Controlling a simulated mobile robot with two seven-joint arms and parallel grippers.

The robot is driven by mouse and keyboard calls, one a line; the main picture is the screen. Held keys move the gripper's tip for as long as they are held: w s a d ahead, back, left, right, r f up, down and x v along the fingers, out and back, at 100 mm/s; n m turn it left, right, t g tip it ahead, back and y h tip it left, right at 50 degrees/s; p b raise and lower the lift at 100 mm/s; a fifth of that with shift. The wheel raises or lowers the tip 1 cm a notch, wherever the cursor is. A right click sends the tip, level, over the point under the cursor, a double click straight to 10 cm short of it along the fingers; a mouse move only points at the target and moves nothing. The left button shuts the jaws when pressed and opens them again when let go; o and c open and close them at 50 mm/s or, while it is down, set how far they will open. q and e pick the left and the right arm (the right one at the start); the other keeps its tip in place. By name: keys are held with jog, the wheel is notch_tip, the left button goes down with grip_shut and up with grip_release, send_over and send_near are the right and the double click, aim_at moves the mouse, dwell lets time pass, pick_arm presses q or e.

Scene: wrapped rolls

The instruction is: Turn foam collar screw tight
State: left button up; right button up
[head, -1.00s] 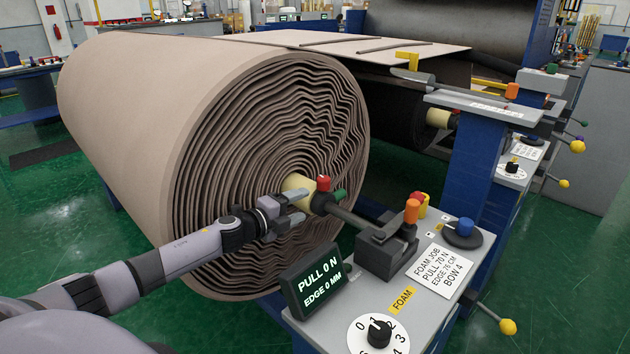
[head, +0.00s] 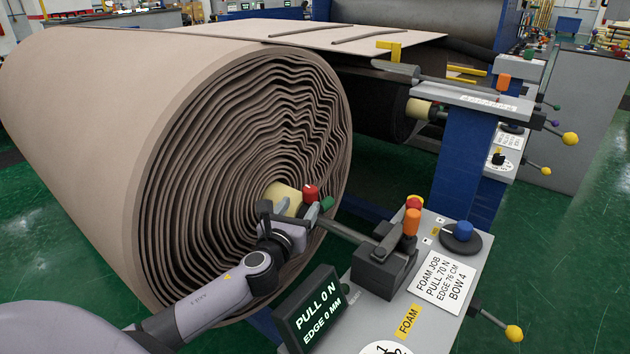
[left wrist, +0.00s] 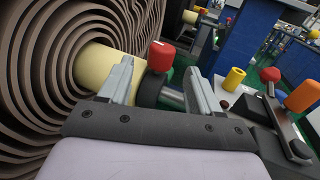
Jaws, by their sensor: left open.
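The big foam roll (head: 160,110) has a pale yellow core (head: 284,196) at its end, also in the left wrist view (left wrist: 98,70). Beside the core, a dark collar on the shaft carries a red screw knob (head: 310,192); a green knob (head: 327,204) sits next to it. My left gripper (head: 285,212) is open and empty in front of the collar. In the left wrist view, the red knob (left wrist: 161,56) and dark collar (left wrist: 153,88) show between the open fingers (left wrist: 160,72). I cannot tell whether the fingers touch anything. My right gripper is not in view.
The shaft (head: 345,232) runs to a dark bearing block (head: 385,270) with an orange handle (head: 411,222). A display (head: 312,312) reads pull 0 N, edge 0 mm. A job card (head: 447,280), blue knob (head: 463,231) and yellow-ended lever (head: 513,333) are to the right.

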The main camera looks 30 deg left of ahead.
aim_at(307, 195)
pick_arm(q)
jog(key=shift+w+d+r, duration=0.1)
jog(key=shift+w+r, duration=0.1)
jog(key=shift+w, duration=0.15)
jog(key=shift+w+a, duration=0.2)
jog(key=shift+w, duration=0.3)
jog(key=shift+b+x, duration=0.35)
jog(key=shift+x, duration=2.5)
jog(key=c, duration=0.9)
